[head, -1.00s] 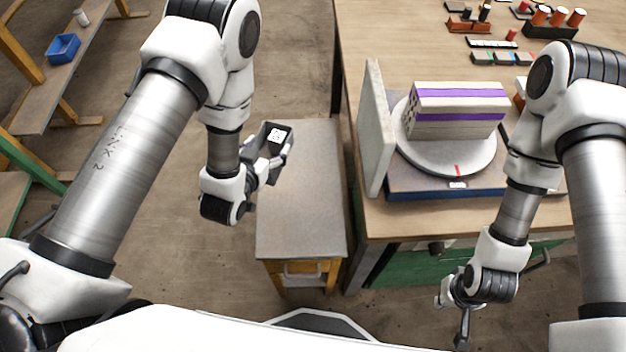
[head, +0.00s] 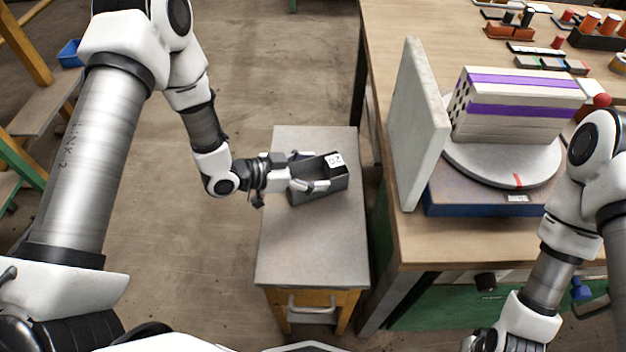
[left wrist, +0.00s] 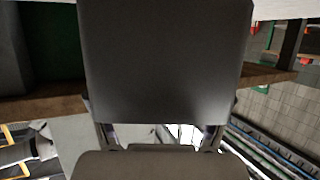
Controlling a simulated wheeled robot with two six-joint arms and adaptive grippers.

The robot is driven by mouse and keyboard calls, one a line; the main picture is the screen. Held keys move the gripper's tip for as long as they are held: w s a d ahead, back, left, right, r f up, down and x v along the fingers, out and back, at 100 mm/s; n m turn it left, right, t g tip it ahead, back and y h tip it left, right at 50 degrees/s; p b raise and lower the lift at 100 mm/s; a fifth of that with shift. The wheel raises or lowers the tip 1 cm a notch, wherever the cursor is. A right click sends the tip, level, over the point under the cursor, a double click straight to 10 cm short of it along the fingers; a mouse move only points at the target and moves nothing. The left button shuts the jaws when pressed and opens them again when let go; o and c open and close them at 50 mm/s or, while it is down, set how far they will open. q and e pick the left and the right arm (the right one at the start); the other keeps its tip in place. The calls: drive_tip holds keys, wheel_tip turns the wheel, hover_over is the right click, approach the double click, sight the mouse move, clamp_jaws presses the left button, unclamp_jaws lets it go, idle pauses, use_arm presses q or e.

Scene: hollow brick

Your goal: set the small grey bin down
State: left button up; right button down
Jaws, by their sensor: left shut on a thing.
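The small grey bin (head: 318,190) is dark grey with a white label on its inner far wall. My left gripper (head: 308,172) is shut on it, with its fingers at the bin's side. The bin is over the low side cabinet's grey top (head: 310,250); I cannot tell whether it touches it. In the left wrist view, a dark grey bin surface (left wrist: 165,60) fills the middle and hides most of what lies beyond.
The wooden workbench (head: 420,240) stands right of the cabinet. On it are an upright pale slab (head: 418,125), a striped hollow brick (head: 520,110) on a round turntable (head: 500,165), and several small items at the back. A blue bin (head: 70,53) sits at far left.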

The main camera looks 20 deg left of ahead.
use_arm(q)
drive_tip(key=shift+f, duration=1.25)
drive_tip(key=o, duration=1.1)
drive_tip(key=shift+f, duration=0.1)
drive_tip(key=shift+r, duration=0.2)
drive_tip(key=p+v, duration=0.2)
drive_tip(key=v, duration=1)
